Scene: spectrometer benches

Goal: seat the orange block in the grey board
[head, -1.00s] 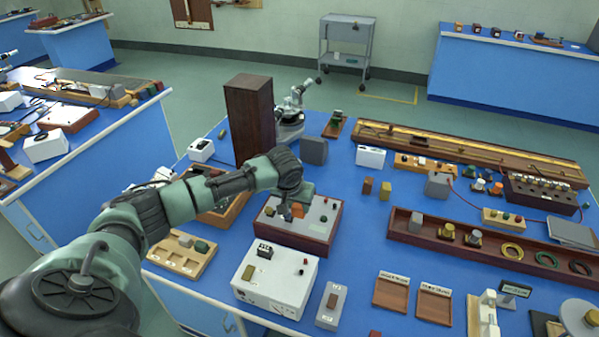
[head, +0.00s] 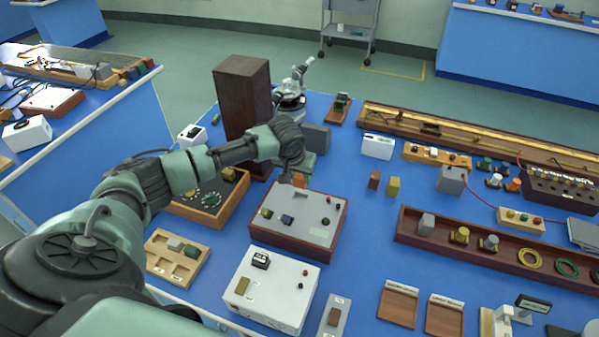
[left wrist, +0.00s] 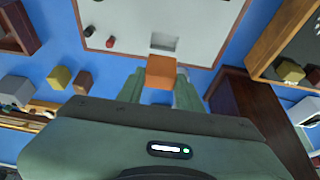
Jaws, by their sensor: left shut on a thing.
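The grey board (head: 300,238) is the pale top of a dark red wooden box in the middle of the bench. It carries a yellow block, a dark blue block and small knobs. In the left wrist view the board (left wrist: 205,22) shows a rectangular recess (left wrist: 165,41). My left gripper (head: 299,176) is shut on the orange block (head: 300,182), at the board's far edge in the head view. The block (left wrist: 160,72) sits between the green fingers, just short of the recess in the wrist picture. Its height above the board is unclear. My right gripper is not in view.
A tall dark wooden block (head: 243,105) stands behind my left forearm. A wooden tray (head: 205,212) lies left of the board, and a white instrument box (head: 270,290) in front. Small brown and yellow blocks (head: 393,187) stand to the right, with clear blue bench around them.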

